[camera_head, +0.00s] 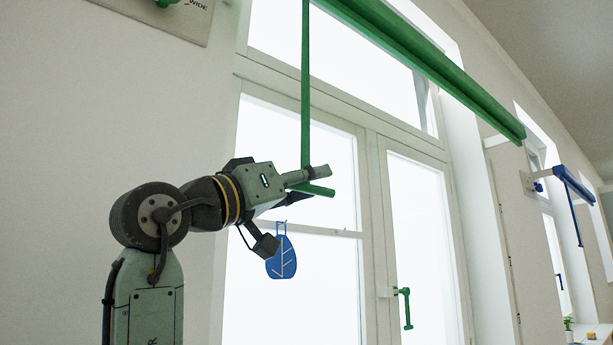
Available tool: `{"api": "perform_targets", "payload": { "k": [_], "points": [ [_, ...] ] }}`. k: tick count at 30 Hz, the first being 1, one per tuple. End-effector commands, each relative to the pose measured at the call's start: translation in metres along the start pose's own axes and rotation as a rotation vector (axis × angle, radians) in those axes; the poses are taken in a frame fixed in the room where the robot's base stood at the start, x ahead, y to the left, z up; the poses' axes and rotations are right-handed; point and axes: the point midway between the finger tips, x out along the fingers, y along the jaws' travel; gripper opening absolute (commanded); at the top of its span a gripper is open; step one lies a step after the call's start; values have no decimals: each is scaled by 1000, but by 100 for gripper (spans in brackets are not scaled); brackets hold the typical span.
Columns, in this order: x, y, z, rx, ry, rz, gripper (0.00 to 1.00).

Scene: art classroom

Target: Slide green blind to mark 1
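The green blind (440,65) is a long green rail across the top of the window. A thin green rod (306,90) hangs from it and ends in a short green crossbar handle (318,190). My gripper (313,186) is at this handle, with one finger above it and one below. The handle shows between the fingers; whether they press on it is not clear. The upper finger partly hides where rod and handle meet. No mark reading 1 can be made out.
A green window handle (405,307) is at lower right. A sign plate (190,18) with a green knob is at upper left. A blue blind (572,186) hangs farther right.

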Motion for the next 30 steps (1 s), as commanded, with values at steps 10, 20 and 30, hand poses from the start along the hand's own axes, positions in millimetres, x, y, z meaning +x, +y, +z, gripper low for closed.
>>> {"api": "perform_targets", "payload": {
  "k": [10, 20, 30],
  "points": [
    [0, 0, 0, 0, 0, 0, 19],
    [-1, -1, 0, -1, 1, -1, 0],
    [-1, -2, 0, -3, 1, -2, 0]
  ]
}}
